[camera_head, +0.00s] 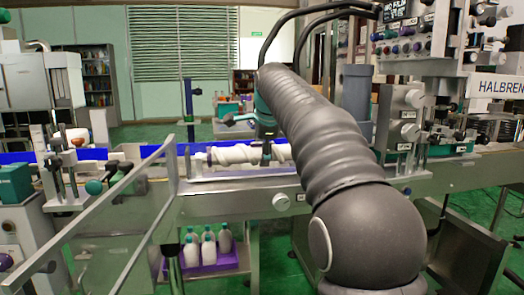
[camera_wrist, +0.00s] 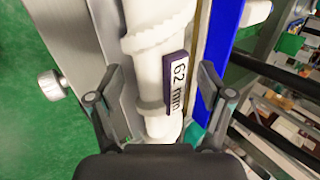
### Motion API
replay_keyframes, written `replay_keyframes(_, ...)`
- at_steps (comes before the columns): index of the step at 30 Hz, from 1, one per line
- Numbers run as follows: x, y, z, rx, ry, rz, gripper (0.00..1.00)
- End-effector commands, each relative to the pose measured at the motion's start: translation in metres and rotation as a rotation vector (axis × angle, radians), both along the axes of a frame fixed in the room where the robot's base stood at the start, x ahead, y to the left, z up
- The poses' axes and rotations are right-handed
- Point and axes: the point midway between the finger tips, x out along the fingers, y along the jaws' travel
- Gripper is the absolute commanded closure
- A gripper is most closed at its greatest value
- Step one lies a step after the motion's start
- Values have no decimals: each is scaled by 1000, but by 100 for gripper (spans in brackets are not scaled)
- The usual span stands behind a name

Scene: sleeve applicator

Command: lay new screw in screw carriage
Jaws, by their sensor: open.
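A white screw with a spiral thread (camera_head: 232,155) lies lengthwise along the metal conveyor frame, left of my arm. In the wrist view the screw (camera_wrist: 160,72) runs between my fingers, and a dark tag reading "62 mm" (camera_wrist: 177,85) sits on or against its side. My gripper (camera_wrist: 163,78) is open, with one finger on each side of the screw; I cannot tell if either touches it. In the head view my gripper (camera_head: 266,150) is over the screw, partly hidden by my arm. The screw carriage cannot be told apart clearly from the metal bed (camera_head: 240,171) around the screw.
A blue strip (camera_head: 90,154) runs behind the screw. A clear guard panel (camera_head: 125,215) stands at the front left. White bottles in a purple tray (camera_head: 208,254) sit below the conveyor. A machine with knobs (camera_head: 410,100) rises at the right.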

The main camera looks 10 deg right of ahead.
Motion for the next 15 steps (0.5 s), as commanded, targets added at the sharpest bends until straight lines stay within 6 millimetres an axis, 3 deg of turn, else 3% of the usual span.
replay_keyframes(15,-51,0,79,0,-4,0,21)
